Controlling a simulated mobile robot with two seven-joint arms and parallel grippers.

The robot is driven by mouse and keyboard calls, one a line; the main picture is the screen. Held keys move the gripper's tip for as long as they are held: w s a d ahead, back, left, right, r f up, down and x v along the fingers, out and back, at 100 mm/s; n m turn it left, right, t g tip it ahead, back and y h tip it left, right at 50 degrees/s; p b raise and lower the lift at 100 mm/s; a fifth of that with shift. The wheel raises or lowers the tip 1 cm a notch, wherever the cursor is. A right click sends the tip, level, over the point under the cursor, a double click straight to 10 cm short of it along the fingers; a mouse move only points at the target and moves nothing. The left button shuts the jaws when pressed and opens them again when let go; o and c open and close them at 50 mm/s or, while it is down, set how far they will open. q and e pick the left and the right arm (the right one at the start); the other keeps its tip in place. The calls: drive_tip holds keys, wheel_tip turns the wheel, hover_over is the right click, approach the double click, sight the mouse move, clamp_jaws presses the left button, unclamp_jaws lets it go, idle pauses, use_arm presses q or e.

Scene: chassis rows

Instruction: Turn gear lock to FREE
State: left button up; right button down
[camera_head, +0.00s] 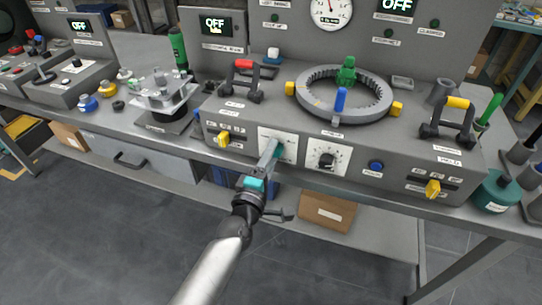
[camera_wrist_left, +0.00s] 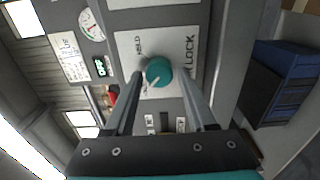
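The gear lock knob (camera_wrist_left: 158,71) is round and teal, on a white plate (camera_wrist_left: 127,42) reading HOLD and LOCK in the left wrist view. A pale mark on the knob points toward the lower left of that view. I cannot read a FREE label. My left gripper (camera_wrist_left: 159,78) has one finger on each side of the knob, with small gaps seeming to show, so it looks open around it. In the head view, my left gripper (camera_head: 277,149) reaches the white plate (camera_head: 288,137) on the grey console front and mostly hides the knob. My right gripper is not in view.
A black knob (camera_head: 327,160) and blue button (camera_head: 375,166) sit right of the plate; a yellow switch (camera_head: 223,139) is left. A ring gear (camera_head: 318,110) and red-handled (camera_head: 243,64) and yellow-handled (camera_head: 458,102) clamps stand on top. The floor in front is clear.

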use_arm(q)
drive_tip(key=shift+o, duration=1.1)
drive_tip(key=shift+s, duration=0.1)
drive_tip(key=p+v, duration=0.2)
drive_tip(key=v, duration=1.3)
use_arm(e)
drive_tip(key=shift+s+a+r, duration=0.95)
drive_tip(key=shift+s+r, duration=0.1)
use_arm(q)
drive_tip(key=shift+r, duration=0.1)
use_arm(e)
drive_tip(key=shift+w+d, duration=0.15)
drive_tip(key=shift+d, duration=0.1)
